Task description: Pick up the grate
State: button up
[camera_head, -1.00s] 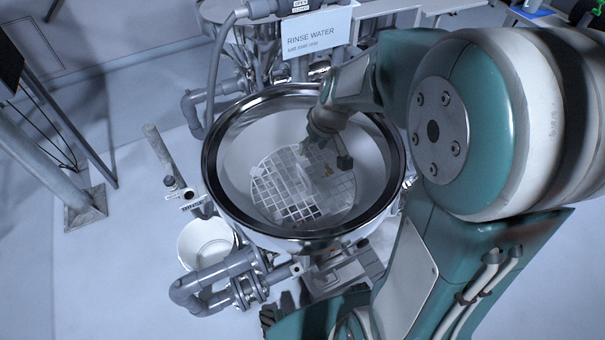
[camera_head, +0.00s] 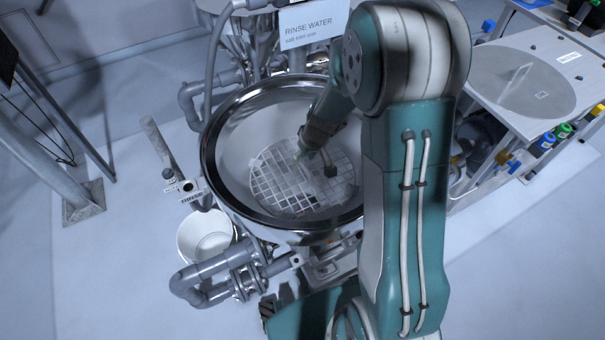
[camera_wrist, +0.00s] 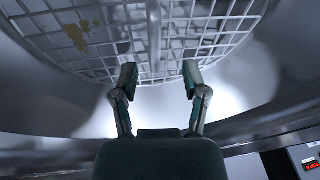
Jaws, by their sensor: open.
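The grate (camera_head: 272,183), a round white grid, lies inside the round metal hopper (camera_head: 211,150). In the wrist view the grate (camera_wrist: 205,45) fills the top, with a raised bar across its middle and a yellow-brown stain at its left. My gripper (camera_head: 318,158) is inside the hopper, over the upper part of the grate. In the wrist view my gripper (camera_wrist: 159,72) has its two fingers spread apart with nothing between them. The fingertips show near the grate's edge, one on each side of the bar's line. I cannot tell whether they touch the grate.
A rinse water sign (camera_head: 312,25) hangs behind the hopper. Pipes (camera_head: 205,280) and a white bucket (camera_head: 205,238) stand at its lower left. A table with a round disc (camera_head: 520,85) is at the right. The floor at the far left is mostly clear.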

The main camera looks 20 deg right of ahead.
aim_at(303, 164)
jog(key=x, duration=0.4)
jog(key=shift+s+d+f, duration=0.1)
jog(key=shift+d+f, duration=0.15)
grip_shut()
